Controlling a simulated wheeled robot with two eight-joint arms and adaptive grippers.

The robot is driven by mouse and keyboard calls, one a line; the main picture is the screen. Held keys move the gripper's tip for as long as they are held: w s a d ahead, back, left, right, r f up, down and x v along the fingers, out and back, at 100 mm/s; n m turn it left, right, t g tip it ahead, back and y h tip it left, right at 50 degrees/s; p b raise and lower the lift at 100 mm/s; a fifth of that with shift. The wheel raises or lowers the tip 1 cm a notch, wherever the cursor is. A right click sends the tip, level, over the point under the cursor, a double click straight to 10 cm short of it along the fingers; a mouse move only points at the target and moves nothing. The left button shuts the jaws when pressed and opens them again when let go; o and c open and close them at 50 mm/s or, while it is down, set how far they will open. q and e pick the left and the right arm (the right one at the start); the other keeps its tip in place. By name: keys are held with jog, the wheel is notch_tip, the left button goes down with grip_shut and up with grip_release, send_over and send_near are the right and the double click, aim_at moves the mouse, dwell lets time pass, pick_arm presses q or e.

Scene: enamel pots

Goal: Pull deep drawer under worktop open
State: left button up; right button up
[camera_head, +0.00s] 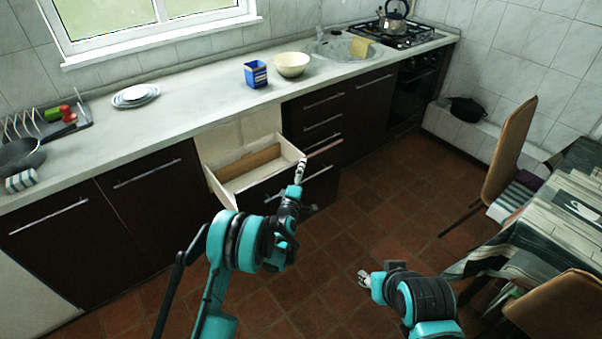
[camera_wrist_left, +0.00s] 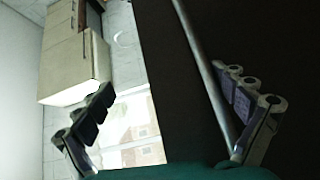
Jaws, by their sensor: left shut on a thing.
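The deep drawer (camera_head: 216,186) under the worktop stands pulled out, its pale inside showing and its dark front facing the room. In the left wrist view the metal bar handle (camera_wrist_left: 205,75) runs along the dark front (camera_wrist_left: 165,60), between the two spread-looking fingers (camera_wrist_left: 170,115). The exact finger contact is hard to see. My right gripper (camera_head: 364,279) is low over the floor, away from the drawer; its fingers are too small to judge.
The worktop (camera_head: 190,118) carries a blue box (camera_head: 256,74), a cream bowl (camera_head: 292,65) and plates (camera_head: 135,96). A chair (camera_head: 508,150) and a table (camera_head: 560,215) stand at the right. Tiled floor (camera_head: 370,215) is clear before the drawer.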

pick_arm(q)
jog(key=shift+r+v, duration=0.1)
jog(key=shift+v, duration=0.6)
jog(key=shift+r+v, duration=0.15)
jog(key=shift+v, duration=0.6)
jog(key=shift+c, duration=1)
jog(key=shift+s+a+f, duration=0.1)
jog(key=shift+s+a, duration=0.15)
jog(key=shift+s, duration=0.35)
jog(key=s, duration=0.1)
jog(key=s+r, duration=0.1)
jog(key=s, duration=0.1)
jog(key=shift+s+a+r+t, duration=0.1)
jog(key=shift+s+a+t, duration=0.05)
jog(key=shift+s+t, duration=0.15)
jog(key=c, duration=0.8)
jog(key=shift+s+a+f, duration=0.15)
jog(key=shift+s+f, duration=0.4)
jog(key=shift+s, duration=0.05)
pick_arm(e)
jog(key=shift+s+a+r, duration=0.15)
jog(key=shift+s+r, duration=0.05)
jog(key=shift+s, duration=0.35)
